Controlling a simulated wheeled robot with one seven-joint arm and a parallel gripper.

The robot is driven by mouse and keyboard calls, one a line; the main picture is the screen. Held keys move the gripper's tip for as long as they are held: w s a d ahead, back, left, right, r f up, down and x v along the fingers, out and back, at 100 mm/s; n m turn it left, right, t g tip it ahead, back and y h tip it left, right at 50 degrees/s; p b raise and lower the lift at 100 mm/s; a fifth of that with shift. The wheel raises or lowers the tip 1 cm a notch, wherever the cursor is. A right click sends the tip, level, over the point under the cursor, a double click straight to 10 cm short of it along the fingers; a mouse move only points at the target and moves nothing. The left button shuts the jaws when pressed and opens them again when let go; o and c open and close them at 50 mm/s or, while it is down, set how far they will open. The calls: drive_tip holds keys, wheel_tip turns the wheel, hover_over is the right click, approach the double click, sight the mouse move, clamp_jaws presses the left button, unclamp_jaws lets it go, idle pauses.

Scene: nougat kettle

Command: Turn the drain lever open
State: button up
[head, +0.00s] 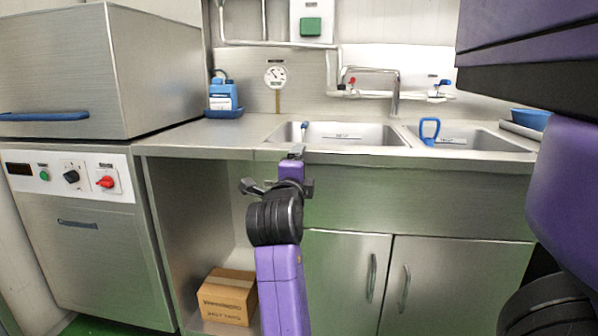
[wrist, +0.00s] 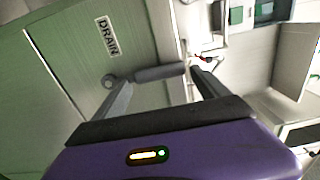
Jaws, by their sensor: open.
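In the wrist view, a white DRAIN label (wrist: 107,37) is on a steel panel. Below it is a round grey pivot (wrist: 108,80), and a dark grey bar, the drain lever (wrist: 160,73), extends to the right from near it. My gripper (wrist: 163,80) is open, one finger on each side of the bar. The bar lies across the gap at the fingertips; I cannot tell whether either finger touches it. In the head view my gripper (head: 291,172) is in front of the sink counter's front edge, and my arm hides the lever and label there.
A steel machine (head: 90,230) stands left. A cardboard box (head: 227,296) sits in the open bay under the counter. Cabinet doors (head: 425,285) are shut.

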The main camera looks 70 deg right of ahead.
drive_tip(key=s+a, duration=0.1)
drive_tip(key=a, duration=0.6)
drive_tip(key=shift+a+p, duration=0.3)
drive_tip(key=shift+p, duration=0.15)
